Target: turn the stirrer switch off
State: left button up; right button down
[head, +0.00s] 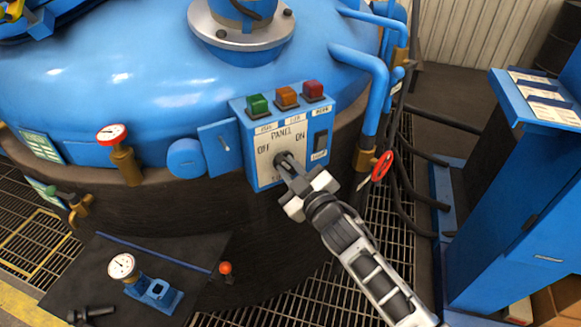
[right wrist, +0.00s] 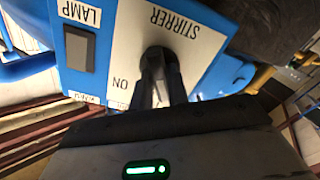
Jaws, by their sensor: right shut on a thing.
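The black stirrer switch (head: 281,157) sits low on this plate. In the right wrist view the switch (right wrist: 157,54) is beside the words STIRRER and ON. My right gripper (head: 288,166) reaches it from the lower right. Its two dark fingers (right wrist: 160,80) are shut on the switch and hide part of it, so I cannot tell which way it points. My left gripper is not in view.
Green (head: 257,104), orange (head: 286,97) and red (head: 312,90) lamps top the panel. A black lamp rocker (head: 320,141) is at its right. A red valve wheel (head: 381,165) and blue pipe stand close by at the right. A blue cabinet (head: 500,190) is farther right.

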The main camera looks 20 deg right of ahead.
jog(key=shift+n, duration=1.1)
jog(key=c, duration=1.4)
grip_release()
jog(key=shift+o, duration=0.2)
jog(key=b+v, duration=0.1)
jog(key=v, duration=1.5)
jog(key=shift+a, duration=0.1)
